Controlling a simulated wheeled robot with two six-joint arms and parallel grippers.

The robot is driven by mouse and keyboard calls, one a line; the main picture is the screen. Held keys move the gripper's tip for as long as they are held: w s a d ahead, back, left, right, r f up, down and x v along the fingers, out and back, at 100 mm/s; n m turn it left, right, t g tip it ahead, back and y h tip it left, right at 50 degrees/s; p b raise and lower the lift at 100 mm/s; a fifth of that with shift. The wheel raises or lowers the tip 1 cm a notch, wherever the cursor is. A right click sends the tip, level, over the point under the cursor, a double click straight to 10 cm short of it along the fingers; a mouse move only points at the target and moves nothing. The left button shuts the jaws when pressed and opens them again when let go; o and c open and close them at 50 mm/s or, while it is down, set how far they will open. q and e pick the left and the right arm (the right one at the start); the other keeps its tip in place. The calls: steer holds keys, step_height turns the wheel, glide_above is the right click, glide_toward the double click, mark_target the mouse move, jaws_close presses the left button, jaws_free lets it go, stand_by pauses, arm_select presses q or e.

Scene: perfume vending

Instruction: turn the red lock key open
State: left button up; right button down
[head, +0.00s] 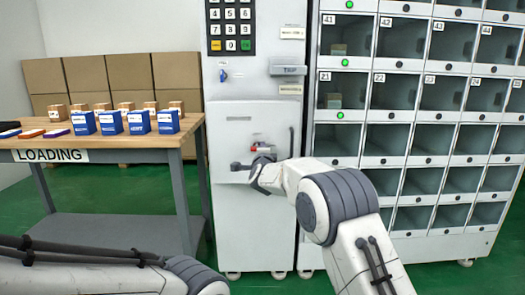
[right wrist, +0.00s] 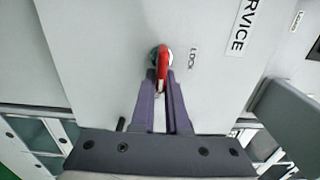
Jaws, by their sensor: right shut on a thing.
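The red lock key (head: 256,149) sits on the white cabinet door in the head view, partly hidden by my gripper and wrist. In the right wrist view the red key (right wrist: 163,64) sticks out from a round lock beside the label "LOCK". My right gripper (right wrist: 162,80) is shut on the key, with one purple finger on each side of it. In the head view the right gripper (head: 262,155) is at the door, and its fingers are hard to make out. My left arm lies low at the left; its gripper is out of view.
The white cabinet (head: 240,220) has a keypad (head: 231,27) and a grey handle (head: 294,69) above the lock. A locker grid (head: 405,190) stands at the right. A loading table (head: 100,152) with blue boxes stands at the left. Green floor lies between.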

steer(key=c, duration=0.9)
jaws_free()
steer(key=shift+d, duration=0.1)
steer(key=shift+s, duration=0.1)
steer(key=shift+s, duration=0.25)
steer(key=s+p, duration=0.1)
steer(key=s, duration=0.8)
steer(key=shift+s, duration=0.4)
